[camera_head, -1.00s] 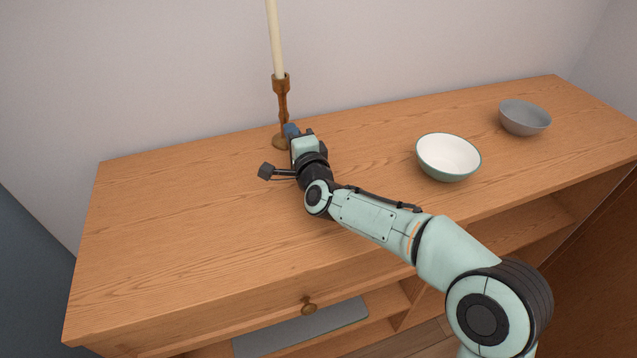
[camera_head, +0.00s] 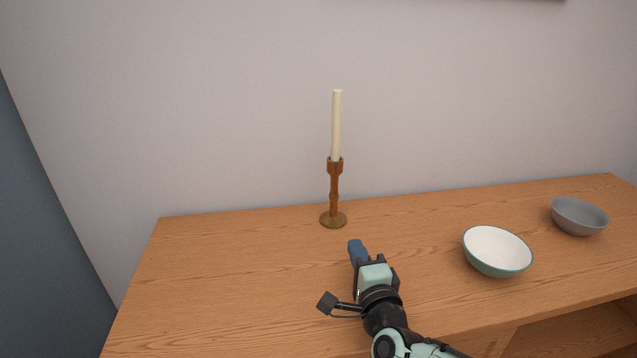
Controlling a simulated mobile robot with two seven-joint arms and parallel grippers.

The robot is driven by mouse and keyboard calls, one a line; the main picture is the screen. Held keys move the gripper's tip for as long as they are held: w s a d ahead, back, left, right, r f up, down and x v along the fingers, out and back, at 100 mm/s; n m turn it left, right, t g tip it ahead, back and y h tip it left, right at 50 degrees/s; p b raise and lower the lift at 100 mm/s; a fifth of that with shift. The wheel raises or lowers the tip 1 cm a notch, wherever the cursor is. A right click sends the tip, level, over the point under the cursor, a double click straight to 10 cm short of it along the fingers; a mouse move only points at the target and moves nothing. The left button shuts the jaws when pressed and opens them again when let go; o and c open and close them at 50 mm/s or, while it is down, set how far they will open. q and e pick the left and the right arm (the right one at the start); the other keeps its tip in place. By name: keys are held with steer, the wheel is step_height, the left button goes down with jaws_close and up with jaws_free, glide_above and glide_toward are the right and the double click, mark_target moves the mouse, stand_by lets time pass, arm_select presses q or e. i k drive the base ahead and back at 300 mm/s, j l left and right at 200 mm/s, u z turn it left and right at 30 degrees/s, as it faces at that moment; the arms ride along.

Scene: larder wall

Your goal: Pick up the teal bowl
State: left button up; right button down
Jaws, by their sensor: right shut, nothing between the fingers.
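The teal bowl (camera_head: 497,252), teal outside and white inside, stands upright on the wooden sideboard, right of the middle. It looks empty. My right gripper (camera_head: 356,246) is over the sideboard to the left of the bowl, clearly apart from it, and points toward the wall. Its blue fingertips are together with nothing between them. My left gripper does not show.
A wooden candlestick (camera_head: 333,195) with a tall cream candle (camera_head: 337,125) stands behind my right gripper, close to the wall. A grey bowl (camera_head: 579,216) stands right of and behind the teal bowl. The left part of the sideboard (camera_head: 220,275) is clear.

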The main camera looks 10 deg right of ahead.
mark_target(496, 252)
steer(key=k+l, duration=0.1)
steer(key=k, duration=0.9)
